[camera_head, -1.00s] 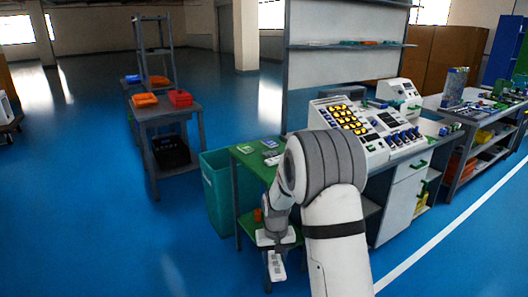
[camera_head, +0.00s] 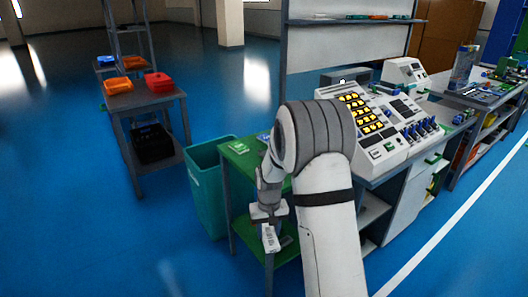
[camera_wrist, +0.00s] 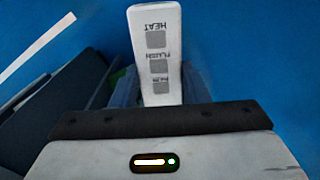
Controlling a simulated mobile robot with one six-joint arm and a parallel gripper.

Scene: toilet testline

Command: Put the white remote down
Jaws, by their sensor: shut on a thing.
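The white remote (camera_wrist: 156,50) shows in the wrist view with grey buttons marked with words, one reading HEAT. My gripper (camera_head: 269,226) is shut on the white remote, and one end sticks out past the fingers. In the head view the remote (camera_head: 270,239) hangs below my gripper, tilted, in front of the green-topped table (camera_head: 238,160) and its lower shelf. The blue floor lies behind it in the wrist view. My arm hides part of the tabletop.
A teal bin (camera_head: 205,190) stands just left of the green table. A white control console (camera_head: 385,125) with yellow buttons stands to the right. A small table (camera_head: 165,103) holds orange and red trays at the back left. Open floor lies at the left.

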